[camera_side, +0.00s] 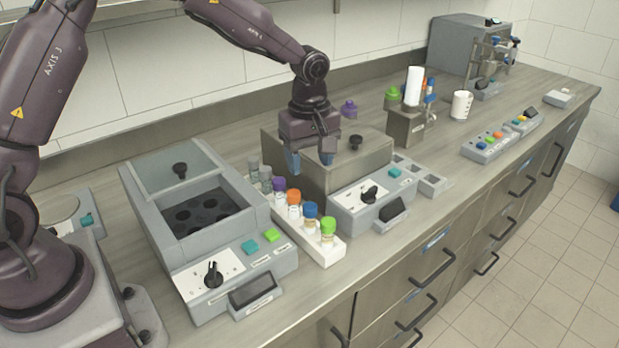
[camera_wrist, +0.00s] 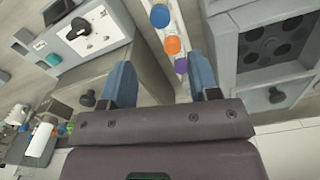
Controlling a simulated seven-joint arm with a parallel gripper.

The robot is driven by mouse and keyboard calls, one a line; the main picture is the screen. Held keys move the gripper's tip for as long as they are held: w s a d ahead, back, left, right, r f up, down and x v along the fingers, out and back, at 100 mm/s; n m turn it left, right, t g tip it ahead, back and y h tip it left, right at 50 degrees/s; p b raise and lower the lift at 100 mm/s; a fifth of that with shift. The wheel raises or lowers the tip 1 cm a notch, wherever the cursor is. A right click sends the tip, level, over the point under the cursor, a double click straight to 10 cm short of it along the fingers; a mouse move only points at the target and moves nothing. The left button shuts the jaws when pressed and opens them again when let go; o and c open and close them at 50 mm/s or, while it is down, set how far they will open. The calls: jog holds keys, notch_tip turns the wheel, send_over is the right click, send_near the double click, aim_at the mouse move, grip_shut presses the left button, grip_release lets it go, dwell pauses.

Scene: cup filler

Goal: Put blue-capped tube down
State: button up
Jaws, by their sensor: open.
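The blue-capped tube (camera_side: 310,210) stands upright in a white rack (camera_side: 322,258), between an orange-capped tube (camera_side: 294,198) and a green-capped tube (camera_side: 328,227). A purple-capped tube (camera_side: 278,185) is at the other side of the orange one. The blue cap also shows from above in the wrist view (camera_wrist: 160,15), at the top edge. My gripper (camera_side: 309,161) is open, with nothing between its blue fingers. It is above and behind the row of tubes, over the steel bath, apart from the blue-capped tube. In the wrist view my gripper (camera_wrist: 162,88) has the row of caps beyond its fingertips.
A grey heating block (camera_side: 240,259) with dark wells and a raised lid is left of the rack. A closed steel bath (camera_side: 385,152) with a black-knobbed lid is right of it. A small holder (camera_side: 405,127), a white mug (camera_side: 461,104) and button panels stand further right.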

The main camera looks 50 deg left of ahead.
jog(key=s+r+m+t+y, duration=0.1)
jog(key=s+r+m+t, duration=0.1)
jog(key=s+r+m, duration=0.65)
jog(key=s+r+m+t, duration=0.1)
jog(key=s+r+m, duration=0.2)
jog(key=s, duration=0.5)
jog(key=s+r+m+t+h, duration=0.1)
jog(key=s+r+m, duration=0.3)
jog(key=s, duration=0.4)
jog(key=shift+s+a+r+t, duration=0.2)
jog(key=shift+a+r+t, duration=0.1)
jog(key=shift+r+t, duration=0.4)
jog(key=shift+f, duration=0.1)
